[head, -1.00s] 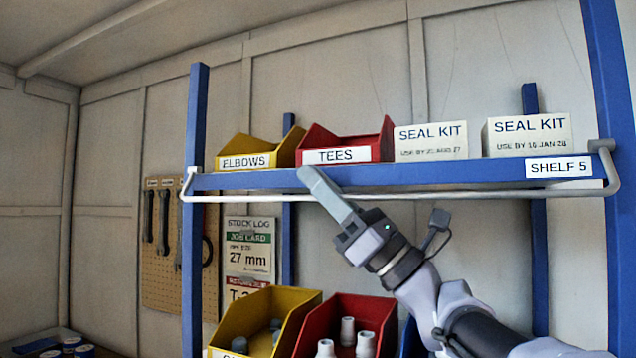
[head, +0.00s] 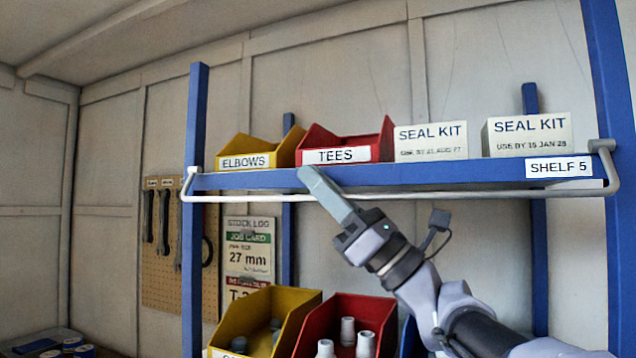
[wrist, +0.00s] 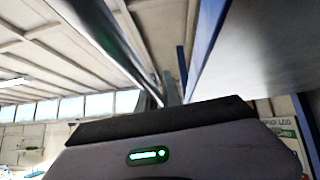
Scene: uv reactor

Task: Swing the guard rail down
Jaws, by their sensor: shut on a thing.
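The guard rail (head: 455,194) is a thin pale grey rod along the front of the blue shelf. Its bent ends meet grey brackets on the left (head: 193,170) and right (head: 602,146). Its long bar lies level, just below the shelf's front edge. My gripper (head: 310,178) reaches up from the lower right and is shut on the rail left of its middle; the fingers hide that bit of bar. In the wrist view the rail (wrist: 112,45) runs from the upper left towards my fingers (wrist: 171,90).
The shelf (head: 430,174), labelled SHELF 5, carries a yellow ELBOWS bin (head: 247,150), a red TEES bin (head: 345,145) and two SEAL KIT boxes (head: 431,141). Below stand open yellow (head: 225,325) and red (head: 305,335) bins of fittings. Blue posts (head: 194,240) flank the rack.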

